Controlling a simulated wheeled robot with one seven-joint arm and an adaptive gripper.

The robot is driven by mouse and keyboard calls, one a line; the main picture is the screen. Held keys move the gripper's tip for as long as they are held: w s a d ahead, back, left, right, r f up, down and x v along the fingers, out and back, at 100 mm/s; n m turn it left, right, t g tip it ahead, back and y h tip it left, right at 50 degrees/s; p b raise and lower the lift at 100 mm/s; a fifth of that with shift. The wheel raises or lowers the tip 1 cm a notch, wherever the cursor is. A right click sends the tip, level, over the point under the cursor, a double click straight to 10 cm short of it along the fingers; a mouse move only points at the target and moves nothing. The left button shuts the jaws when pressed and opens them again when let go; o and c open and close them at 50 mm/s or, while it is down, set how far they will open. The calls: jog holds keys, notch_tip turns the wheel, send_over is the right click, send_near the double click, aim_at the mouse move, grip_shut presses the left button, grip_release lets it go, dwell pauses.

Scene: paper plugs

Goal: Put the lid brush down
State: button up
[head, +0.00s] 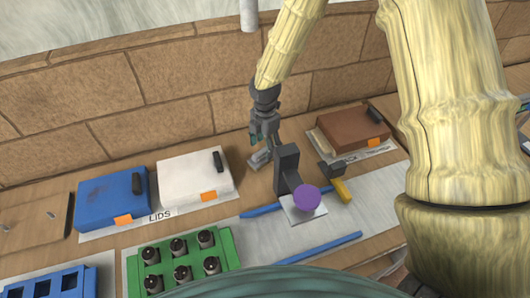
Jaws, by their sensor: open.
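My gripper (264,146) is at the back of the table, between the white lid box and a dark upright block. It points down, its fingers are apart and nothing clearly shows between them. A small grey piece just below the fingers could be a fingertip or a separate thing; I cannot tell. A tool with a yellow handle (342,190) and a dark grey head lies right of the purple knob, apart from my gripper. It may be the lid brush, but its bristles cannot be made out.
The dark block (286,165) with a purple knob (307,197) stands on a pale plate. Blue (112,199), white (190,178) and brown (350,130) boxes line the back. A green rack (190,243) holds several dark plugs. Two blue rods lie mid-table. A brick wall is behind.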

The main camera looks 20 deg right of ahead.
aim_at(265, 149)
jog(key=shift+r+b, duration=0.65)
jog(key=shift+r, duration=2.65)
jog(key=shift+r, duration=0.1)
